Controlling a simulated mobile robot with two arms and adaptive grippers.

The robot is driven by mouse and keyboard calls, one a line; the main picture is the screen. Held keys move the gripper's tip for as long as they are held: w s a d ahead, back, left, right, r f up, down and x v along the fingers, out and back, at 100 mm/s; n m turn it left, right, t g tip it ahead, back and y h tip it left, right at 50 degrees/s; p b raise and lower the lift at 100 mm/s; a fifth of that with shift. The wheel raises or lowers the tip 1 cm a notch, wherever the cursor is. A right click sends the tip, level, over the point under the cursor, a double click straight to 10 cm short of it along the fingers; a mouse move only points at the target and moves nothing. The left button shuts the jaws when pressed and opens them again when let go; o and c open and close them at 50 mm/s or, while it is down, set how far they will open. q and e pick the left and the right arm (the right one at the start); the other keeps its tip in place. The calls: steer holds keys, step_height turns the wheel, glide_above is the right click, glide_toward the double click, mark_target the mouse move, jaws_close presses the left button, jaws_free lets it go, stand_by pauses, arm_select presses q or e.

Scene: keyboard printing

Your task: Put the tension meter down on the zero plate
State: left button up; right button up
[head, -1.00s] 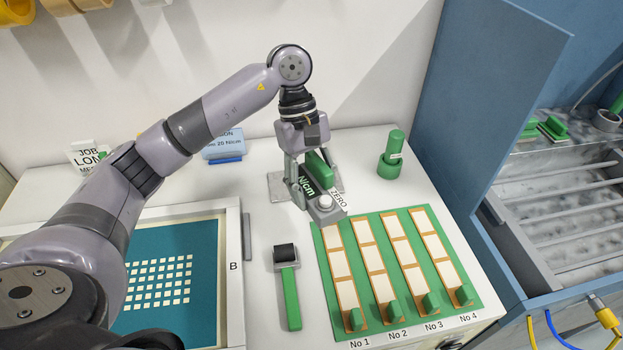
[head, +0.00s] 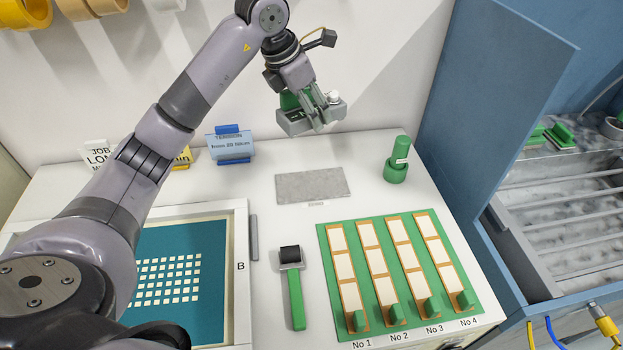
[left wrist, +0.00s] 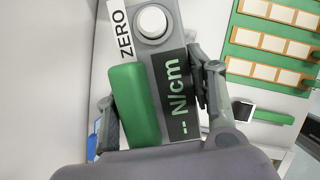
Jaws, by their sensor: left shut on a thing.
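The tension meter (head: 298,122) is a grey block with a green grip, a white round button and a dark display. In the left wrist view the meter (left wrist: 180,95) shows "-- N/cm" and a ZERO label beside the button. My left gripper (head: 306,103) is shut on the meter, with fingers on both sides of it, and holds it in the air near the back wall. The zero plate (head: 312,187) is a flat, bare grey rectangle on the white table, lower in the head view than the meter. My right gripper is not in view.
A green cylinder on a round base (head: 397,160) stands right of the plate. A green board with sample strips (head: 352,237), a green-handled roller (head: 295,300) and a framed teal screen (head: 205,250) lie in front. A blue sign (head: 231,146) stands at the left.

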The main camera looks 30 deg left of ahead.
mark_target(316, 183)
arm_select(q)
step_height(316, 183, down, 19)
steer(key=p, duration=0.3)
steer(key=shift+f, duration=0.15)
steer(key=o, duration=1.5)
